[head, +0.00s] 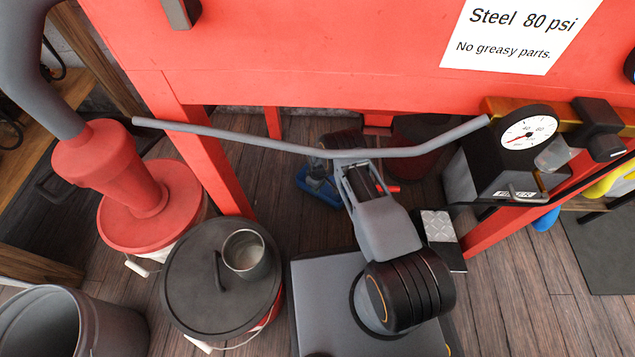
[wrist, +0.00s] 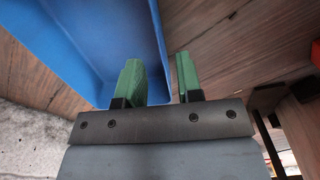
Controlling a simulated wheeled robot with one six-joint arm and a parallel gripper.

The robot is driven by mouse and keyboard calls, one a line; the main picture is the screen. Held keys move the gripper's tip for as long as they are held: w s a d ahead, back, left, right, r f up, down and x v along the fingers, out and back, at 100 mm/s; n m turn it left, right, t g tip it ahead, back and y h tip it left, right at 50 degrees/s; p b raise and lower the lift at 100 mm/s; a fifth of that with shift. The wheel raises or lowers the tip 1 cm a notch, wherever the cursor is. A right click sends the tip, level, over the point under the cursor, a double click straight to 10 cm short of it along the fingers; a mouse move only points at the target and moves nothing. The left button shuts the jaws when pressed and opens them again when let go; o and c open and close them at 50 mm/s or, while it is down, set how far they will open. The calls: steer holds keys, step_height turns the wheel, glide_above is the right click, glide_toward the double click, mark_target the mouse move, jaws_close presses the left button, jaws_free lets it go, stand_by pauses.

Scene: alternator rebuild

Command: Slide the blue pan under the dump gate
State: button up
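The blue pan (head: 320,204) is low on the wood floor beneath the red cabinet in the head view. It is small there and partly covered by my arm. In the wrist view the blue pan (wrist: 75,45) fills the upper left, cut off by the frame. My gripper (wrist: 159,57) has two green fingers spread apart. The pan's right wall runs between them, with the left finger over the pan's inside and the right finger outside. Whether a finger touches the wall cannot be told. The dump gate cannot be made out with certainty.
A red cabinet (head: 300,60) with legs spans above the floor; a grey bar (head: 240,141) crosses its front. A lidded bucket (head: 190,290) with a metal cup (head: 246,254), a red-lidded bucket (head: 185,205) and a grey bin (head: 60,325) stand left. A pressure gauge (head: 528,131) is right.

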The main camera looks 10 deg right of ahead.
mark_target(318, 199)
step_height(318, 199, down, 7)
steer(key=b, duration=0.3)
steer(key=shift+c, duration=0.2)
jaws_close()
stand_by(0.5)
